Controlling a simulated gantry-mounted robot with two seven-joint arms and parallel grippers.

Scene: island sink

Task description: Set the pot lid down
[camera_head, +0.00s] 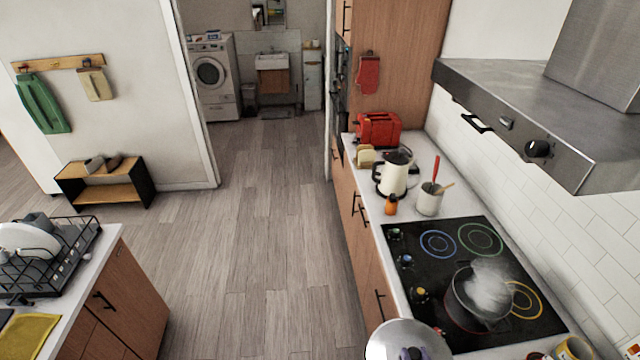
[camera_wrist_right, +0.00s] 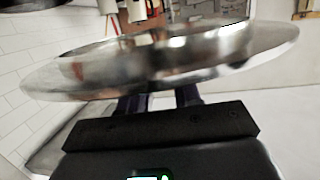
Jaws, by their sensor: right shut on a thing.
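The shiny metal pot lid (camera_head: 390,336) shows at the bottom edge of the head view, partly cut off, by the front edge of the counter. My right gripper (camera_head: 412,353) is shut on it, with dark fingers at the lid's middle. In the right wrist view the lid (camera_wrist_right: 90,76) spans the picture as a wide, slightly tilted disc above the gripper fingers (camera_wrist_right: 160,101). The exact grip point is hidden. A dark pot (camera_head: 462,312) stands uncovered on the black cooktop (camera_head: 415,238), with white steam rising from it. My left gripper is not in view.
The white counter (camera_head: 495,352) has a narrow bare strip in front of the cooktop. The range hood (camera_head: 560,125) overhangs on the right. Mugs (camera_head: 574,348) stand at bottom right.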

